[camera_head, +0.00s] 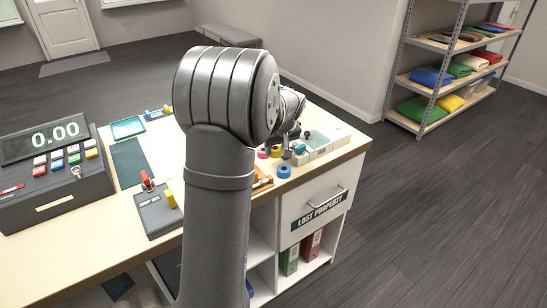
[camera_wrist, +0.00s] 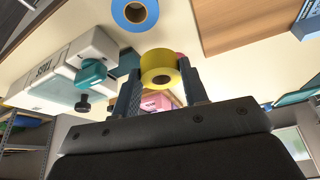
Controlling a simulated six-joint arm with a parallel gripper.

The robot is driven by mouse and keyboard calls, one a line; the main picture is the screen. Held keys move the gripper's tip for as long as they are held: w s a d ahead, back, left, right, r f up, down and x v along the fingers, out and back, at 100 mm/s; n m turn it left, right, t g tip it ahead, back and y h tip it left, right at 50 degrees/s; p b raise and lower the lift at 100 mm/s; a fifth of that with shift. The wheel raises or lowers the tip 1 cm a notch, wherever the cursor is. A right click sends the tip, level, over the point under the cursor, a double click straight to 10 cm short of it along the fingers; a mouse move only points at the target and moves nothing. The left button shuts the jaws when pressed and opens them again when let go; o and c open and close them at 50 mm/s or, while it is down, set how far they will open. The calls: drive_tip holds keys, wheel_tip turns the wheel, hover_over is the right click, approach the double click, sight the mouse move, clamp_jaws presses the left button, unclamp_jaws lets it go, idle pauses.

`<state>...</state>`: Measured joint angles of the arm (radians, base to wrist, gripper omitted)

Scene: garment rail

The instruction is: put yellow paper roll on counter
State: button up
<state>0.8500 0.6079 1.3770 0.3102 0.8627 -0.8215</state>
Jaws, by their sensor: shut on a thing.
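The yellow paper roll (camera_wrist: 158,70) sits between the two fingers of my gripper (camera_wrist: 161,78) in the wrist view, and the gripper is shut on it. The roll's open core faces the camera. The cream counter (camera_wrist: 215,75) lies behind the roll; whether the roll touches it I cannot tell. In the head view my arm covers much of the counter (camera_head: 115,215). My gripper (camera_head: 290,142) is at the counter's far right end, partly hidden, with a small yellow patch beside it.
A blue roll (camera_head: 284,171) stands near the counter's front edge, with a pink roll (camera_head: 263,153) behind it. A white device (camera_head: 322,146) with a teal part is close on the right. The cash register (camera_head: 50,172) and a dark box (camera_head: 158,212) are on the left.

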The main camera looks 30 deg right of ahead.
sight(274, 157)
drive_tip(key=shift+w+a+f, duration=0.15)
drive_tip(key=shift+w+f, duration=0.25)
drive_tip(key=shift+w, duration=0.05)
drive_tip(key=shift+f, duration=1.85)
drive_tip(key=shift+f, duration=0.15)
drive_tip(key=o, duration=0.7)
drive_tip(key=v, duration=1.2)
